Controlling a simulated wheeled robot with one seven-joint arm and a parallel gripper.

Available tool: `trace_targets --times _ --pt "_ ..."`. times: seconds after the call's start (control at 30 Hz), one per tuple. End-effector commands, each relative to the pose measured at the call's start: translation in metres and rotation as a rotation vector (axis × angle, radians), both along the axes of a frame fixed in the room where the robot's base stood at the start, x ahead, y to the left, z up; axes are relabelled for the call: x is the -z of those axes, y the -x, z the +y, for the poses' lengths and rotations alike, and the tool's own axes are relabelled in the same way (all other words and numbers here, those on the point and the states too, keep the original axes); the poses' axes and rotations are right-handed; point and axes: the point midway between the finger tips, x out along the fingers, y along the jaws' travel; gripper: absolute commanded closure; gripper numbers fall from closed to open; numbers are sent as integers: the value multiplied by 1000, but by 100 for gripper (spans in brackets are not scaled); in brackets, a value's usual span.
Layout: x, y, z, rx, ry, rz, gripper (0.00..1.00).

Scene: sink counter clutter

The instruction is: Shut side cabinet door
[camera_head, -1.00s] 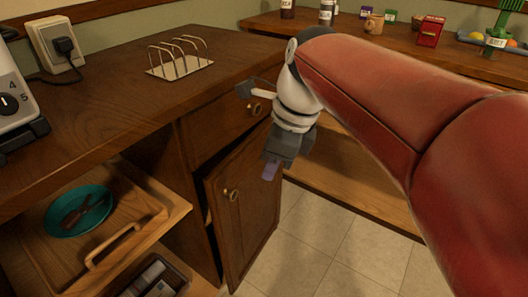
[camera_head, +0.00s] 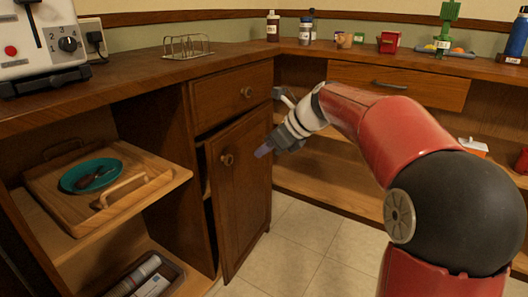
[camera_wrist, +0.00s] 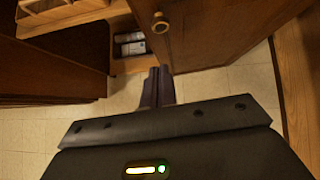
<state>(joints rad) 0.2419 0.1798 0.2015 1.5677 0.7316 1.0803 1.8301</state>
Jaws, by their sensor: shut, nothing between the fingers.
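The side cabinet door (camera_head: 240,196) is dark brown wood with a round brass knob (camera_head: 227,160) near its upper left edge. It stands ajar, with a dark gap along its left edge. My gripper (camera_head: 262,152) is shut and empty, in front of the door's upper right part in the head view. I cannot tell whether it touches the door. In the wrist view the closed fingers (camera_wrist: 157,86) point toward the door (camera_wrist: 215,30), and the knob (camera_wrist: 160,22) shows just beyond them to the top.
A drawer (camera_head: 235,95) above the door is shut. Left are open shelves with a wooden tray (camera_head: 165,182) bearing a teal plate (camera_head: 70,181), and a lower bin (camera_head: 172,272). A toaster (camera_head: 40,45) and toast rack (camera_head: 186,48) stand on the counter. The tiled floor (camera_head: 300,235) is clear.

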Motion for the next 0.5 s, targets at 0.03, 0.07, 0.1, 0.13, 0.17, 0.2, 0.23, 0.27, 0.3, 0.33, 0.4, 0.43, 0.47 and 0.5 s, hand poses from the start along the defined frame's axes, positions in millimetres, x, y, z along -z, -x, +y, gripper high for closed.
trace_targets --times 0.03,0.07,0.1,0.13,0.17,0.2,0.23,0.27,0.3,0.33,0.4,0.43,0.47,0.5 --pt "12 -4 8 -4 0 3 100" --pt "17 -6 12 -5 0 4 100" --pt "23 -10 17 -5 1 3 100" --pt "28 -12 21 -4 0 3 100" --pt "32 -14 25 -5 0 4 100" --pt "38 -18 30 -4 0 3 100" --pt "42 -20 34 -5 -1 4 100" --pt "46 -22 37 -4 -1 4 100" --pt "44 -26 43 -5 0 1 100" --pt "43 -28 48 -6 1 1 100" --pt "43 -33 56 -5 0 1 100" --pt "42 -36 59 -4 0 1 100" --pt "42 -37 61 -4 1 1 100" --pt "42 -39 64 -4 2 -1 100"
